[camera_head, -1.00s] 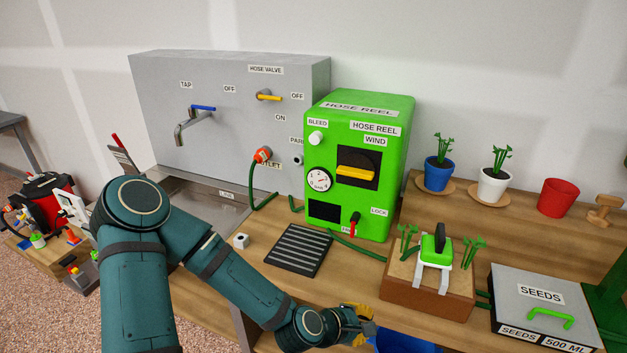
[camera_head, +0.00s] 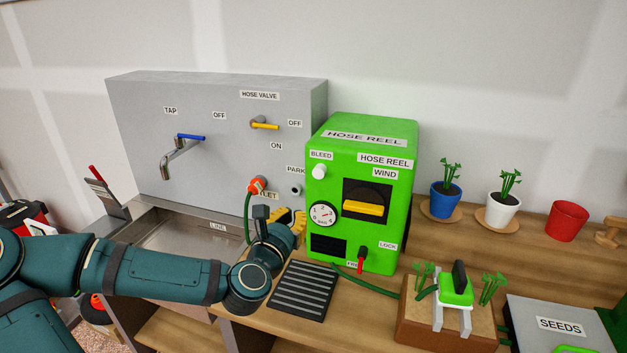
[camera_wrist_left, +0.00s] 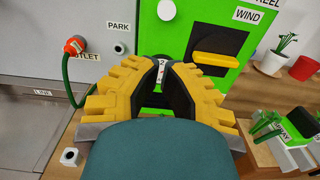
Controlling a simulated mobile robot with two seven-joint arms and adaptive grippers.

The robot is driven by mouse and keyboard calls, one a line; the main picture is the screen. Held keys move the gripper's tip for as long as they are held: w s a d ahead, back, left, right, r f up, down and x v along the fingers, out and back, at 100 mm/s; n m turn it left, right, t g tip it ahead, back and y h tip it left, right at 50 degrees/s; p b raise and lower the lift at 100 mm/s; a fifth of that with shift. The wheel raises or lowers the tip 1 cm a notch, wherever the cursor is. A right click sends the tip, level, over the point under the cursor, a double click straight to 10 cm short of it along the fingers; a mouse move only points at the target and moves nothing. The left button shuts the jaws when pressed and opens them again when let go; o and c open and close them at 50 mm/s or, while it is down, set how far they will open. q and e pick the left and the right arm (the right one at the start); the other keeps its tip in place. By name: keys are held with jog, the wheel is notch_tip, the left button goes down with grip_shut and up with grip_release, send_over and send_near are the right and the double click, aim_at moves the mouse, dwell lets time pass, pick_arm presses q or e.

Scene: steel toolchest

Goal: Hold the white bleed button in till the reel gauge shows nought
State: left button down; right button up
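The green hose reel box (camera_head: 345,142) stands on the bench. Its white bleed button (camera_head: 319,171) sticks out at the upper left of the front, and also shows at the top of the wrist view (camera_wrist_left: 166,10). The round white reel gauge (camera_head: 323,214) is below it, with a red mark right of centre; its figures are too small to read. My left gripper (camera_head: 291,218) is in front of the box's lower left, below the button and apart from it. Its yellow fingers stand apart and empty in the wrist view (camera_wrist_left: 161,75), partly hiding the gauge. My right gripper is not in view.
A yellow wind handle (camera_head: 363,208) and a red lock lever (camera_head: 361,260) stick out from the box. An orange hose coupling (camera_head: 256,185) with green hose is on the grey panel (camera_head: 220,110) at the left. A black slatted mat (camera_head: 302,291) lies in front.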

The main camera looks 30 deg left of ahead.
pick_arm(q)
jog(key=shift+a+r, duration=0.1)
jog(key=shift+r, duration=0.1)
jog(key=b, duration=0.3)
send_near(314, 180)
jog(key=w+r, duration=0.1)
jog(key=w, duration=0.4)
jog(key=shift+w+a+r, duration=0.1)
jog(key=shift+w+r, duration=0.1)
jog(key=shift+w, duration=0.2)
jog(key=shift+x, duration=0.9)
jog(key=shift+a+r, duration=0.1)
dwell(0.6)
